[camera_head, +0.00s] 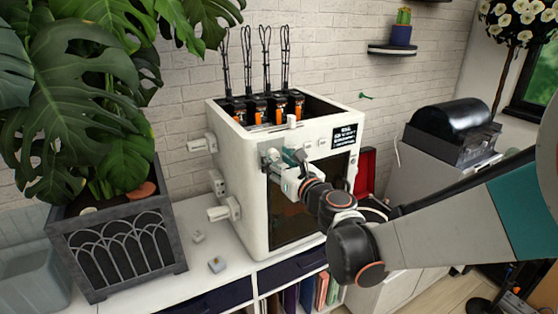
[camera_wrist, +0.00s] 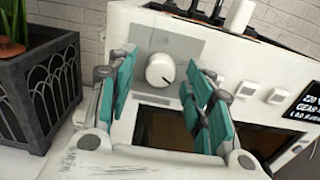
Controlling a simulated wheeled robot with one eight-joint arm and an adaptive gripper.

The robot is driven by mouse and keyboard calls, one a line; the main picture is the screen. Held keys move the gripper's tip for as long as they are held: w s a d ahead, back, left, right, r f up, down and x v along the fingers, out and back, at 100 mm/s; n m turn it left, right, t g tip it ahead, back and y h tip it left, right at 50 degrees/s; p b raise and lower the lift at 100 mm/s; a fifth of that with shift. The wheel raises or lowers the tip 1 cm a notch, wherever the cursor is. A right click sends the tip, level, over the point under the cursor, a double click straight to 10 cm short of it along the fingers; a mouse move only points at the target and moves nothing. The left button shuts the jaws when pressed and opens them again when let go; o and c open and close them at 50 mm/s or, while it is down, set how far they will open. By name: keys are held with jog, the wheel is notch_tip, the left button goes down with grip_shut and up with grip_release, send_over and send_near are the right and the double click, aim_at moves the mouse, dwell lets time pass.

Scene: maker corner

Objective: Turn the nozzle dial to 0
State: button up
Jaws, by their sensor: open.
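The nozzle dial (camera_wrist: 160,70) is a round white knob on a grey plate (camera_wrist: 185,46) on the front of the white printer (camera_head: 236,190). A short dark mark shows at its lower right; I cannot read any numbers around it. My gripper (camera_wrist: 162,88) is open, with a teal-padded finger on each side of the dial in the wrist view. I see no finger touching the dial, but depth is hard to judge.
White switches (camera_wrist: 249,88) and a black display (camera_wrist: 305,101) are right of the dial. A dark window (camera_head: 292,212) is below. A potted plant (camera_head: 117,250) stands left of the printer. Small blocks (camera_head: 216,264) lie on the white cabinet top. A black-lidded machine (camera_head: 452,122) stands right.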

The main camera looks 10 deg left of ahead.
jog(key=c, duration=1.1)
